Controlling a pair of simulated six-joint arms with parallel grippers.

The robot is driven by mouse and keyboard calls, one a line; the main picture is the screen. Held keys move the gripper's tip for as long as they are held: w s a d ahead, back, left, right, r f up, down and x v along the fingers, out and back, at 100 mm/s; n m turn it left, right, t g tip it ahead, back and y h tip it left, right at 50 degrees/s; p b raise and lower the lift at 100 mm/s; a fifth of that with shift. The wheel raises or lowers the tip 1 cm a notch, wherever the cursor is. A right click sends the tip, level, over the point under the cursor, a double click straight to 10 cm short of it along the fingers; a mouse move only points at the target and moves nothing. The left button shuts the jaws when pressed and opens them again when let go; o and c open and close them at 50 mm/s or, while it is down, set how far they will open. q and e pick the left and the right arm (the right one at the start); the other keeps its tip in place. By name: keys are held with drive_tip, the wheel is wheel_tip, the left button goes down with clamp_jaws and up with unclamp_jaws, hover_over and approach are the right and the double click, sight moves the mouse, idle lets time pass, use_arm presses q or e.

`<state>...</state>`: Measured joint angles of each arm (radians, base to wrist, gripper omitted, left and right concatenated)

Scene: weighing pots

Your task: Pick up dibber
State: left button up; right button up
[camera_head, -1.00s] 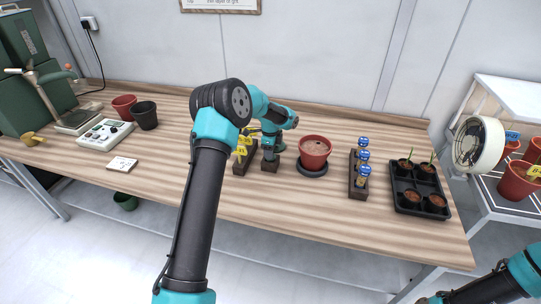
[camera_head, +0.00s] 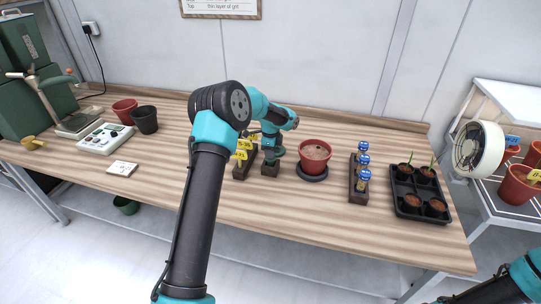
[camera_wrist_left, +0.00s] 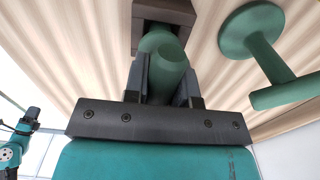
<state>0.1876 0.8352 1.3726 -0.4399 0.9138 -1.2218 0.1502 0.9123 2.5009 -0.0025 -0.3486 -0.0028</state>
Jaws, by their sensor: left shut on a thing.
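The dibber (camera_wrist_left: 168,75) shows in the left wrist view as a rounded green handle, with its lower end toward a dark brown block (camera_wrist_left: 148,12). My left gripper (camera_wrist_left: 163,80) is shut on this handle. How far the dibber sits in the block is hidden. In the head view my left gripper (camera_head: 270,150) is directly above the block (camera_head: 270,170), and the dibber is mostly covered by the gripper. My right arm enters at the bottom right corner; its gripper is out of the picture.
A green tool with a round disc (camera_wrist_left: 252,28) lies close beside the gripper. A label rack (camera_head: 243,168) is at left, a red pot (camera_head: 315,152) on a dark saucer at right. A rack of blue-topped items (camera_head: 359,180) and a seedling tray (camera_head: 420,195) are further right. The front bench is clear.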

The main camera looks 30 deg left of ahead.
use_arm(q)
wheel_tip(320, 180, up, 8)
drive_tip(key=shift+r, duration=0.25)
idle(0.4)
